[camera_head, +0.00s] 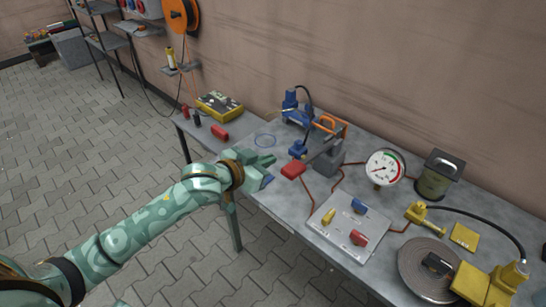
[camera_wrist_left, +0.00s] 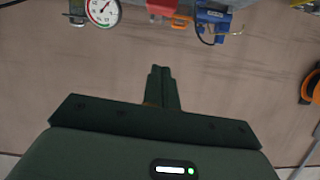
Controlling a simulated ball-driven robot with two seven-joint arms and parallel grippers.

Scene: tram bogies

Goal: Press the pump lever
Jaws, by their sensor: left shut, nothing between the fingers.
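The pump is a grey block (camera_head: 328,162) on the metal workbench in the head view. A lever with a red grip (camera_head: 292,170) sticks out from it toward the front left. My left gripper (camera_head: 272,160) is shut and empty, just left of the red grip, with a small gap that is hard to judge. My right gripper is not in view.
A pressure gauge (camera_head: 384,168) stands right of the pump. A valve panel (camera_head: 350,226) lies in front. Blue tools (camera_head: 297,109) and an orange handle (camera_head: 332,124) are behind. A yellow case (camera_head: 219,106) sits on the left end of the bench (camera_head: 252,126).

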